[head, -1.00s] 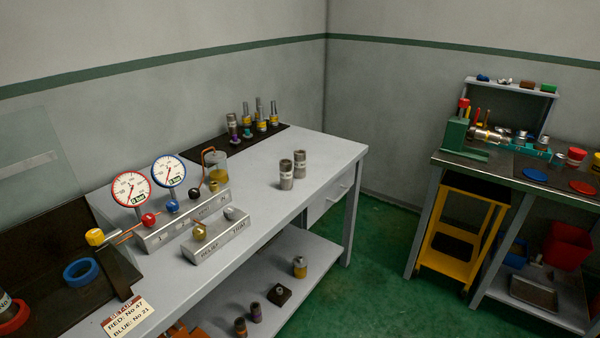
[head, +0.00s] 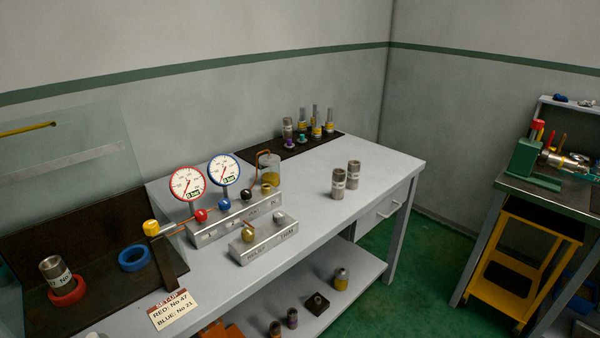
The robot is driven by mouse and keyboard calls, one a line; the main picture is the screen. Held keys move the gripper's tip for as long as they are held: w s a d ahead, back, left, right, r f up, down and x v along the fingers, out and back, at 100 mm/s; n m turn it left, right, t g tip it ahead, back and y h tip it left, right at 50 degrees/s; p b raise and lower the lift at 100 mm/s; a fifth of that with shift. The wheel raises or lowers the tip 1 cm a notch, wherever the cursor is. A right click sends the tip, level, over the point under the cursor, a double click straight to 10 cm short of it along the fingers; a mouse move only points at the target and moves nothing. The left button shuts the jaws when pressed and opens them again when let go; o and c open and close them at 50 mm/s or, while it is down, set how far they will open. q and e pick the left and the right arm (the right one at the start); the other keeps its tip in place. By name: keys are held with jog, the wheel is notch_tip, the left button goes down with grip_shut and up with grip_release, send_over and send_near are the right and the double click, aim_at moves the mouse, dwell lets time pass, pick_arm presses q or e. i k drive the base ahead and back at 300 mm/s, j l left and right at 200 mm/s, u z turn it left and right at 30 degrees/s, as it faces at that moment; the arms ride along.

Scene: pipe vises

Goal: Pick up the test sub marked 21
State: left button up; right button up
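Two grey metal subs with pale label bands stand upright close together on the bench, a nearer one (head: 338,184) and a farther one (head: 353,175). Another grey sub (head: 52,268) stands in a red ring (head: 67,291) on the dark tray at the left. The numbers on all these labels are too small for me to read. A blue ring (head: 135,258) on the same tray is empty. A card (head: 174,309) reads "SET-UP, RED: No 47, BLUE: No 21". Neither of my grippers is in view.
The grey bench (head: 385,160) holds a gauge manifold (head: 235,219) with two dials, a smaller valve block (head: 264,241) and a dark mat (head: 290,150) with several fittings. A yellow cart (head: 520,265) is at the right.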

aim_at(354, 167)
jog(key=i+l+u, duration=0.2)
jog(key=l+u, duration=0.2)
jog(key=i+l+u, duration=0.15)
jog(key=l+u, duration=0.25)
jog(key=i+l+u, duration=0.2)
jog(key=l, duration=0.2)
jog(key=l+u, duration=0.15)
jog(key=l, duration=0.25)
jog(key=i+l+u, duration=0.2)
jog(key=l, duration=2.95)
jog(key=i+u, duration=0.05)
